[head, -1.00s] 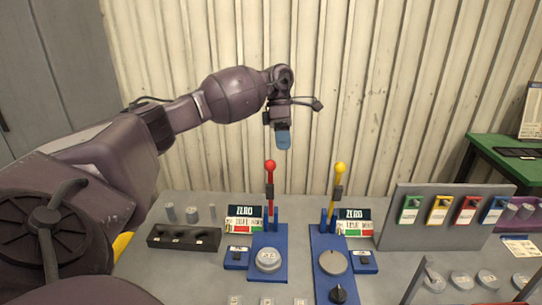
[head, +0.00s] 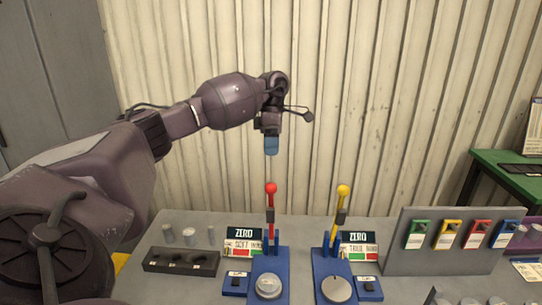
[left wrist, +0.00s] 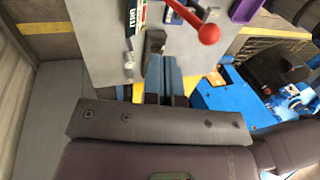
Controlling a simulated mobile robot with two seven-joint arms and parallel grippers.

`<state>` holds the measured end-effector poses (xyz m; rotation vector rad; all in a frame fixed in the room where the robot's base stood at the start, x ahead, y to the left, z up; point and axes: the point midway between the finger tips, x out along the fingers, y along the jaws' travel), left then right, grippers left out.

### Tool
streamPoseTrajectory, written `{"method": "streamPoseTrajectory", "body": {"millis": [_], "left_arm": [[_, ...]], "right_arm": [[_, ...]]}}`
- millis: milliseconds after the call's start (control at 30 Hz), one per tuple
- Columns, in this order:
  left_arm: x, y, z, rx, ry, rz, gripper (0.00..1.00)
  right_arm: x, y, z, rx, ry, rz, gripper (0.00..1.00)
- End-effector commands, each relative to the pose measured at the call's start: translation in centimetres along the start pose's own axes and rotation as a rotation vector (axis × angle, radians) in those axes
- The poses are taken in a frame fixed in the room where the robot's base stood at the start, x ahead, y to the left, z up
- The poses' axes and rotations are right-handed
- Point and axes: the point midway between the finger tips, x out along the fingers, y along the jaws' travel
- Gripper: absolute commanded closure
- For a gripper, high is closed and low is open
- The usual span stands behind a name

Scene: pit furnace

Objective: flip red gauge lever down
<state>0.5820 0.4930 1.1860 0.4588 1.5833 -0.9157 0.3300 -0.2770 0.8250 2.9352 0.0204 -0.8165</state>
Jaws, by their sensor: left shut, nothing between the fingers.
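The red gauge lever (head: 271,210) stands upright on a blue base (head: 272,265), its round red knob at the top. The knob also shows in the left wrist view (left wrist: 208,34), right of and beyond the fingertips. My left gripper (head: 271,145) has blue fingers, shut and empty. In the head view it hangs straight above the red knob, with a clear gap between them. The fingers show closed together in the left wrist view (left wrist: 165,72). A display reading ZERO (head: 243,240) stands left of the lever. My right gripper is not seen.
A similar yellow lever (head: 341,212) stands upright to the right. A dark block with holes (head: 181,261) and several small cylinders are at left. A grey panel (head: 470,258) with coloured tags stands at right.

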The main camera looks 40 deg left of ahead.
Motion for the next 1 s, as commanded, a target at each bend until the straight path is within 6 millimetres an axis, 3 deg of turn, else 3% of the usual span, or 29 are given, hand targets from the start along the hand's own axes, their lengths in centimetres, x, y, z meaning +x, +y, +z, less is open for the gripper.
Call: {"method": "streamPoseTrajectory", "body": {"millis": [467, 700, 1000], "left_arm": [[8.4, -0.1, 0.0, 0.0, 0.0, -0.004, 1.0], [9.4, -2.6, 0.0, 0.0, 0.0, -0.001, 1.0], [10.0, -3.6, 0.0, -0.001, -0.001, 0.0, 1.0]], "right_arm": [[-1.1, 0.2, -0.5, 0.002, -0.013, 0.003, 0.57], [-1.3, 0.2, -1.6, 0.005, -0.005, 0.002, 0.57], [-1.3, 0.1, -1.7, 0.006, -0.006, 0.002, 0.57]]}}
